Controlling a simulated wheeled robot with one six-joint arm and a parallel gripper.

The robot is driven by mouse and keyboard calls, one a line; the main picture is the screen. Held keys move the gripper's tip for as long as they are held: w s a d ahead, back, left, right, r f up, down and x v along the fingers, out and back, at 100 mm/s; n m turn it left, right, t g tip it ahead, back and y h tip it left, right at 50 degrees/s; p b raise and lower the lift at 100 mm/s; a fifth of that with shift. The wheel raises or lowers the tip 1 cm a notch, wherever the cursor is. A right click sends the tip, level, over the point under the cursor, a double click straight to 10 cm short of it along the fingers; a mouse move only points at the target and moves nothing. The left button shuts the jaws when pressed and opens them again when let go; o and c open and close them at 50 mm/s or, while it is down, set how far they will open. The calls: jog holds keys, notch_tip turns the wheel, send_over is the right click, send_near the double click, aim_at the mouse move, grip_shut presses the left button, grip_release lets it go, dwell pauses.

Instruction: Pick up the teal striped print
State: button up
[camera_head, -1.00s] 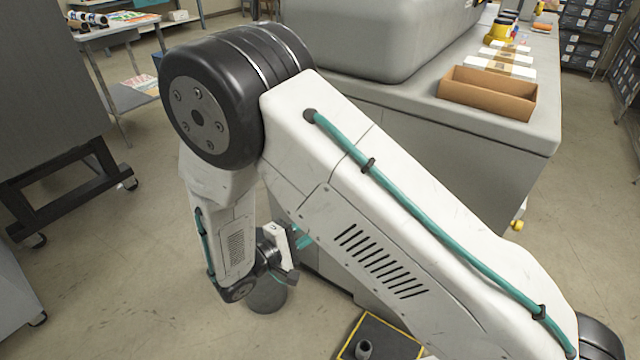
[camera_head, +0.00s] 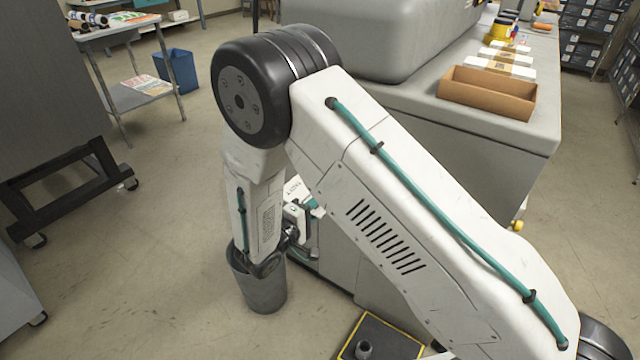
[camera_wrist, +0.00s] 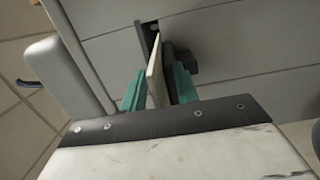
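I cannot make out a teal striped print for certain in either view. My gripper (camera_head: 312,208) is mostly hidden behind my arm in the head view, low beside the grey machine's side. In the wrist view my gripper (camera_wrist: 159,88) shows two teal fingers standing apart, pointing at the machine's grey panels. A thin cream plate (camera_wrist: 154,72) stands edge-on in the gap, below a dark slot. A dark block (camera_wrist: 180,62) lies behind, close to the right finger. I see no clear grip on either.
A grey bin (camera_head: 262,290) stands on the floor below my forearm. The grey machine (camera_head: 460,150) carries a cardboard tray (camera_head: 488,93). A cart (camera_head: 112,30) with rolls and coloured sheets, and a blue bin (camera_head: 178,70), stand at the back left.

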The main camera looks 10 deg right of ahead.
grip_shut()
jog(key=shift+r, duration=0.1)
